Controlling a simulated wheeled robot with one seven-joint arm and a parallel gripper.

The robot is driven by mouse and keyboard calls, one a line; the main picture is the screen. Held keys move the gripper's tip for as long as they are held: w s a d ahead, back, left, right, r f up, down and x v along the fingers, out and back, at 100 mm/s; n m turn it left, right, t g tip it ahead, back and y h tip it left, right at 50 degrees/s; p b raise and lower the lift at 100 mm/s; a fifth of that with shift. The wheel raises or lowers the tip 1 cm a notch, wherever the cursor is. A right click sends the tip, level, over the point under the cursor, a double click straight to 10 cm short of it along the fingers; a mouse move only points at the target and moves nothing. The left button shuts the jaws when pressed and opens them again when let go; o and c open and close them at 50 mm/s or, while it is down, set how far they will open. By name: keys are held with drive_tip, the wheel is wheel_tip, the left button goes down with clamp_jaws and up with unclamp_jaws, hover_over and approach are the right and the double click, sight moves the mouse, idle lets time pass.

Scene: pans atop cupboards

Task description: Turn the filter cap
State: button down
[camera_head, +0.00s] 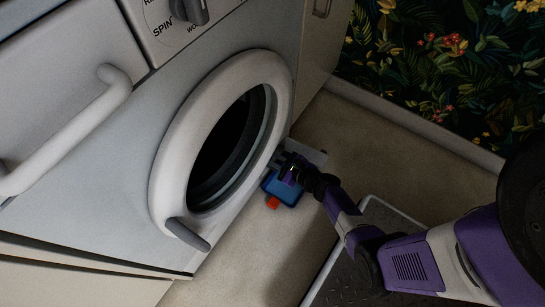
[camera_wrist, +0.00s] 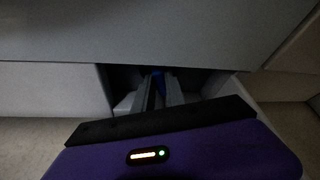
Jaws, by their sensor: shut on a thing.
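The washing machine (camera_head: 120,165) stands at the left of the head view with its round door (camera_head: 170,170) shut. My gripper (camera_head: 287,170) is low at the machine's right lower front. In the wrist view my gripper (camera_wrist: 158,95) reaches into a dark recess in the lower panel, its two fingers close together.
A dark leafy wall (camera_head: 440,60) with a white skirting (camera_head: 420,125) bounds the right. Floor is clear at lower middle.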

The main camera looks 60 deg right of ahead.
drive_tip(key=shift+a+f+n+h, duration=0.1)
drive_tip(key=shift+a+n+h, duration=0.05)
drive_tip(key=shift+n+h, duration=0.65)
drive_tip(key=shift+n, duration=0.3)
drive_tip(key=c, duration=1.4)
unclamp_jaws()
drive_tip(key=shift+s, duration=0.1)
drive_tip(key=p+v, duration=0.3)
drive_tip(key=v, duration=0.4)
drive_tip(key=shift+s, duration=0.35)
